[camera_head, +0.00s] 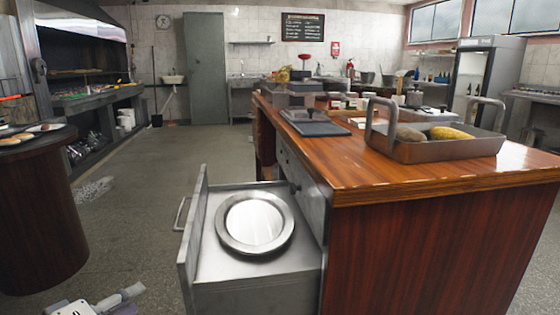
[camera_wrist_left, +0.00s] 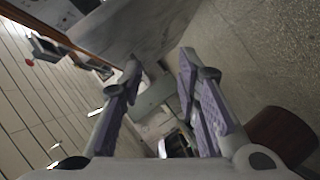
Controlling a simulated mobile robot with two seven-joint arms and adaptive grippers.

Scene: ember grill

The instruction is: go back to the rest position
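My left gripper (camera_head: 128,300) shows at the bottom left of the head view, low over the floor and left of the open drawer (camera_head: 187,237). In the left wrist view its two fingers (camera_wrist_left: 160,70) stand apart with nothing between them, so it is open and empty. A round metal plate (camera_head: 254,222) lies in the drawer, apart from the gripper. My right gripper is in neither view.
The wooden counter (camera_head: 430,185) with a metal tray (camera_head: 450,150) of food stands on the right. A round dark table (camera_head: 38,215) with food is at the left. The floor (camera_head: 135,180) between them is largely clear.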

